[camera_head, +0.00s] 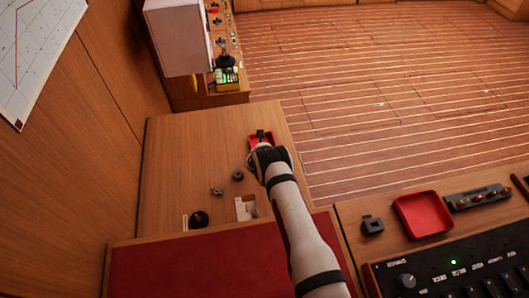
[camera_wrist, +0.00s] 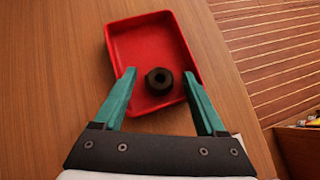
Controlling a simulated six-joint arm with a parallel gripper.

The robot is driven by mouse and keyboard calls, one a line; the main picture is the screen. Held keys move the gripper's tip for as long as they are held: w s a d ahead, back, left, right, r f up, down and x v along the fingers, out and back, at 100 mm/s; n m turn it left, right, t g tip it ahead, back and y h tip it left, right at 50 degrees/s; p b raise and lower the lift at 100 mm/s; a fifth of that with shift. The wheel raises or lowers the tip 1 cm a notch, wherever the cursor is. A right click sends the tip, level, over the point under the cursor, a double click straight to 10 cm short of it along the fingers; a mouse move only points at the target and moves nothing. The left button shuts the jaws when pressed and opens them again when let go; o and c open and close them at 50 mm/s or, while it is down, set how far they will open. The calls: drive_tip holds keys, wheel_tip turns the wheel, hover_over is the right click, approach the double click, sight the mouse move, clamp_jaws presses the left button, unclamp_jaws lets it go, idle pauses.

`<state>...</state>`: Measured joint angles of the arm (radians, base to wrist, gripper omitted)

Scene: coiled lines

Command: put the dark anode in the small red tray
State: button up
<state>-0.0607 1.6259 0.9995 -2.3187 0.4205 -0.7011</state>
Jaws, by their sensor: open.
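The small red tray (camera_wrist: 125,50) lies on the wooden table and also shows in the head view (camera_head: 253,138), partly hidden by my gripper. A dark ring-like piece with a hole, which looks like the dark anode (camera_wrist: 159,88), sits inside the tray toward its near side in the wrist view. In the head view my gripper hides it. My gripper (camera_wrist: 159,74) is open over the tray, with one green finger on each side of the anode and a visible gap to both. It also shows in the head view (camera_head: 262,134).
On the same table lie a grey ring (camera_head: 238,175), a small metal fitting (camera_head: 217,190), a black round piece (camera_head: 199,219) and a pale card (camera_head: 246,208). A larger red tray (camera_head: 424,214) and a dark block (camera_head: 372,226) stand on the right counter. The table's left part is clear.

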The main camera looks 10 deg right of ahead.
drive_tip(key=v, duration=1.2)
drive_tip(key=d+r+m+h, duration=0.2)
drive_tip(key=d+r+m, duration=0.15)
drive_tip(key=r, duration=0.35)
drive_tip(key=d+r+m+h, duration=0.2)
drive_tip(key=d+r+m, duration=0.15)
drive_tip(key=r, duration=0.25)
drive_tip(key=s+d+r+m+g+h, duration=0.1)
drive_tip(key=s+d+r+m+g, duration=0.15)
drive_tip(key=s+r+m, duration=0.45)
drive_tip(key=s+d+r+m+g+h, duration=0.1)
drive_tip(key=s+d+r+m+g, duration=0.1)
drive_tip(key=s+d+r+m, duration=0.35)
drive_tip(key=s+a+r+m+g+y, duration=0.2)
drive_tip(key=s+a+m, duration=0.3)
drive_tip(key=s, duration=0.5)
drive_tip(key=s+a+r+m+g+y, duration=0.2)
drive_tip(key=s+r+m+y, duration=0.1)
drive_tip(key=s+m, duration=0.55)
drive_tip(key=s+a+m+y, duration=0.4)
drive_tip(key=s+a+y, duration=0.1)
drive_tip(key=s+a, duration=0.4)
drive_tip(key=shift+a+m+y, duration=0.3)
drive_tip(key=shift+a+y, duration=0.1)
drive_tip(key=shift+a, duration=0.8)
